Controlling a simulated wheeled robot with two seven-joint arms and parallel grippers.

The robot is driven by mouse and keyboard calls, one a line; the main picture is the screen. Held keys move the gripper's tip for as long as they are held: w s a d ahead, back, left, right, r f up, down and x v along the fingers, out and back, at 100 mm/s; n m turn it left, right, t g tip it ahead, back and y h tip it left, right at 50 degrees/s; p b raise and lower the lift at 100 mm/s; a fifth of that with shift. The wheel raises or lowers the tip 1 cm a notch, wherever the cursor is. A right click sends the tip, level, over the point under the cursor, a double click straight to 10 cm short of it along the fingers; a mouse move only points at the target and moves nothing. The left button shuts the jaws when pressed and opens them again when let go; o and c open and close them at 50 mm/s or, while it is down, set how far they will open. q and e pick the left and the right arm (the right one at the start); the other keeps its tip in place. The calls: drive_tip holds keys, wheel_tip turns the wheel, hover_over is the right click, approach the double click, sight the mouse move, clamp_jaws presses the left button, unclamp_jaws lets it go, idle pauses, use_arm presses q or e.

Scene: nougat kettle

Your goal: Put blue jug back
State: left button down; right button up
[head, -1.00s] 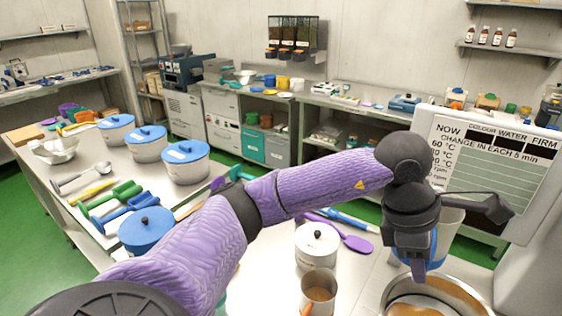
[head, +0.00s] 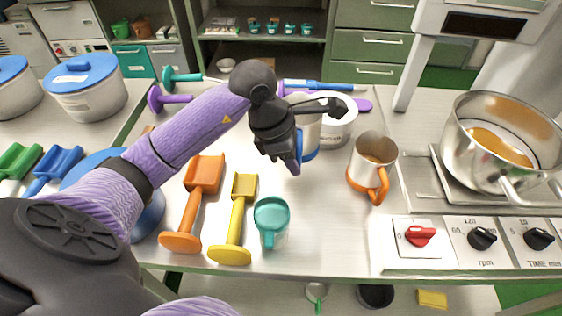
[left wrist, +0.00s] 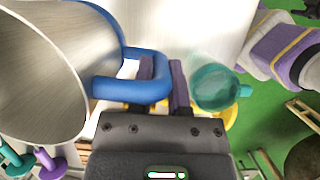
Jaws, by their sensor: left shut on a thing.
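The blue jug (head: 309,140), a metal jug with blue base and handle, is in my left gripper (head: 292,160), partly hidden by it in the head view. In the left wrist view, the fingers of my left gripper (left wrist: 163,88) are shut on its blue handle (left wrist: 128,88), and the metal body (left wrist: 50,65) fills the left side. The jug is over the middle of the table; I cannot tell whether it touches the top. An orange-based jug (head: 372,160) stands to its right, and a teal jug (head: 271,218) stands nearer the front edge. My right gripper does not show.
A white lidless-looking canister (head: 337,122) is close behind the blue jug. The steel kettle (head: 470,150) stands at right, behind knobs (head: 420,236). Orange (head: 192,200) and yellow (head: 236,215) scoops lie at left front. Table between teal and orange jugs is bare.

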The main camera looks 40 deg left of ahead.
use_arm(q)
wheel_tip(320, 180, down, 8)
drive_tip(key=shift+w+d+b, duration=0.1)
drive_tip(key=shift+d+b, duration=0.05)
drive_tip(key=shift+b, duration=0.65)
drive_tip(key=shift+r, duration=0.1)
drive_tip(key=c, duration=1)
unclamp_jaws()
drive_tip(key=shift+f, duration=0.2)
drive_tip(key=o, duration=0.4)
drive_tip(key=shift+r, duration=0.1)
drive_tip(key=p+v, duration=0.2)
drive_tip(key=v, duration=1)
drive_tip(key=shift+w+r+p, duration=0.1)
drive_tip(key=shift+r+p, duration=0.05)
drive_tip(key=shift+p, duration=0.25)
